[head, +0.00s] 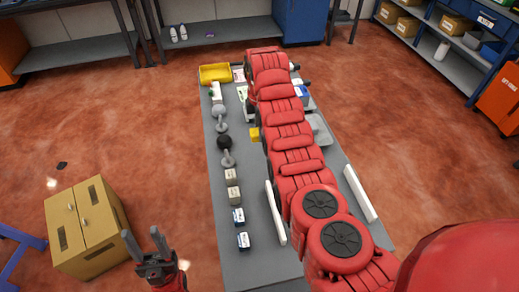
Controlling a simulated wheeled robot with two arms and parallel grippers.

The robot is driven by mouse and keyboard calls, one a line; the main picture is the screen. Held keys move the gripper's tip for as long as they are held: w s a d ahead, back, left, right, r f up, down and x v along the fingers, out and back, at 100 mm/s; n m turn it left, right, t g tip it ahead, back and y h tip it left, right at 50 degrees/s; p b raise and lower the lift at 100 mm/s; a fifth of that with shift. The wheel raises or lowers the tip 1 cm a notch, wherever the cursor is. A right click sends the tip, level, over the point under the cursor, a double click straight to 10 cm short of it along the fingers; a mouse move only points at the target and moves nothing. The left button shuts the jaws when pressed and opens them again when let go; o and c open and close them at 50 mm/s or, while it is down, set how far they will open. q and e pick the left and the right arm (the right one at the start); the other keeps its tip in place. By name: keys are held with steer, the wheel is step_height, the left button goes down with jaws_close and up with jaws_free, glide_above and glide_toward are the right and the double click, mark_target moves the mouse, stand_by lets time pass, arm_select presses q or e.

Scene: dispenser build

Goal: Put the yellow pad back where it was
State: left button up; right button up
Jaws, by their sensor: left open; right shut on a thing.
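A small yellow block (254,134), which may be the yellow pad, shows at the left edge of my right arm, above the middle of the grey table (215,165). The arm hides part of it, and I cannot tell whether it rests on the table or on something else. My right arm reaches along the table to its far end; its gripper is hidden behind the arm, so what it holds does not show. My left gripper (145,243) is open and empty at the bottom left, off the table's left side.
A yellow bin (215,73) stands at the far left corner. Dumbbell-like pieces (226,150) and several small boxes (232,196) line the left side. White bars (360,193) lie near the front. A cardboard box (85,225) stands on the floor at left.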

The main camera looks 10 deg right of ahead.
steer(key=p, duration=0.1)
glide_above(260, 152)
step_height(260, 152, down, 5)
steer(key=shift+r, duration=0.15)
steer(key=shift+f, duration=1.6)
steer(key=o, duration=1.2)
steer(key=shift+w, duration=0.1)
steer(key=shift+r, duration=0.1)
steer(key=shift+r, duration=0.15)
step_height(260, 152, up, 11)
steer(key=shift+f+b, duration=0.1)
steer(key=shift+b, duration=0.8)
steer(key=shift+r, duration=0.4)
